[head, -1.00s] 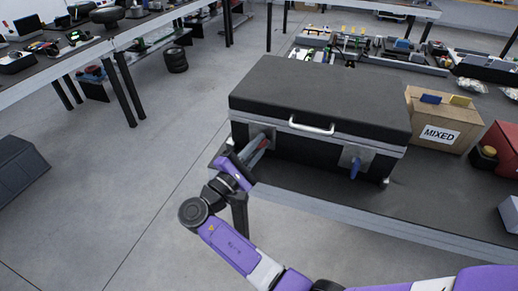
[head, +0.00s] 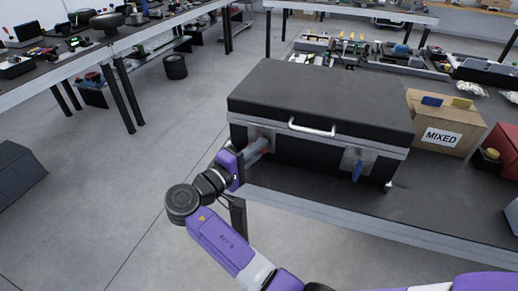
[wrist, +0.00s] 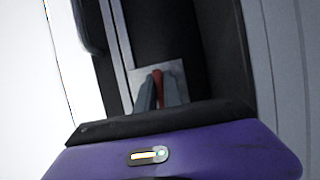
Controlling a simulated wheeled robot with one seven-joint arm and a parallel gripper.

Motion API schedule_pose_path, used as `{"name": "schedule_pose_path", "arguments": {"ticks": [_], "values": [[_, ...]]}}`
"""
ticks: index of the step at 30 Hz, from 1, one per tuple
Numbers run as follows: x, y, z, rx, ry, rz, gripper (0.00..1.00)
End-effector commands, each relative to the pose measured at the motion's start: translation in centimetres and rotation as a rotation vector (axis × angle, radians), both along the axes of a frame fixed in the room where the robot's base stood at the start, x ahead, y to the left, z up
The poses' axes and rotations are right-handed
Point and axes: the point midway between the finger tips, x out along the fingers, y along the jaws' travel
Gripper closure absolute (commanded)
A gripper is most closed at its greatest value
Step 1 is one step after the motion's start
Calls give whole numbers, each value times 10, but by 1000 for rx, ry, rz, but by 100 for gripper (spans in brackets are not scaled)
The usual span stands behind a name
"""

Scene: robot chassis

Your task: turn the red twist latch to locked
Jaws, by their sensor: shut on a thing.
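The black case (head: 318,86) stands closed on the dark bench, with a silver handle on its front. The red twist latch (wrist: 158,82) is on a metal plate at the case's left front; in the wrist view it stands between my two grey fingers. My gripper (head: 260,145) reaches in from the left and is shut on the red latch. In the head view my fingers hide most of this latch, so its exact angle is hard to read. A blue latch (head: 357,170) hangs roughly upright on the right front plate, apart from my gripper.
A cardboard box marked MIXED (head: 440,133) and a red bin (head: 503,145) stand right of the case. The bench's front edge (head: 330,212) runs below my gripper. Open floor (head: 110,200) lies to the left.

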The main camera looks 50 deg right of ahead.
Motion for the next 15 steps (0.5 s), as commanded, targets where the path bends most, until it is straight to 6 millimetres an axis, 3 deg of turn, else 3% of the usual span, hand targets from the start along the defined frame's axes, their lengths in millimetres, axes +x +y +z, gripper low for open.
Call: {"name": "schedule_pose_path", "arguments": {"ticks": [14,15], "values": [[-1,1,-2,7,-10,-1,100],[-1,1,-2,7,-10,-1,83]]}}
